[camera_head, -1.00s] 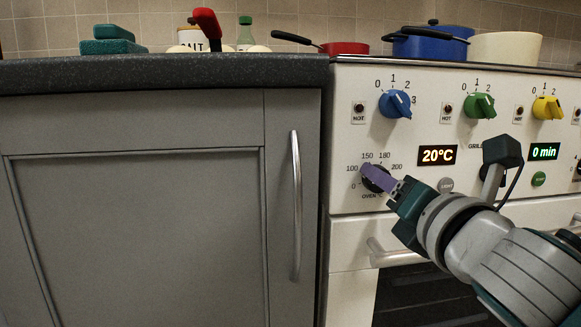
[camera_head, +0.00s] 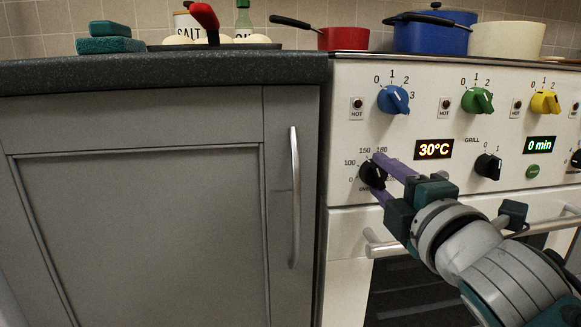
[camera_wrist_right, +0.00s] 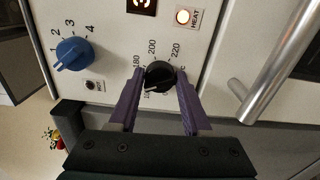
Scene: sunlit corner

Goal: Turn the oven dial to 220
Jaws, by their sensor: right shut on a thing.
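The black oven dial (camera_head: 373,174) is at the left of the cream oven panel, and it shows in the wrist view (camera_wrist_right: 160,75). My right gripper (camera_head: 379,177) is shut on this dial, one purple finger on each side. In the wrist view, a pale mark on the dial points down and left, towards partly hidden low numbers. The labels 180, 200 and 220 show above it. The orange temperature display (camera_head: 434,149) reads 30°C. The heat lamp (camera_wrist_right: 183,16) is lit. My left gripper is not in view.
Blue (camera_head: 393,99), green (camera_head: 477,100) and yellow (camera_head: 545,102) hob knobs line the panel above. The black grill dial (camera_head: 488,166) is to the right. The oven handle (camera_wrist_right: 275,65) lies close below my right arm. A grey cupboard (camera_head: 150,230) stands left.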

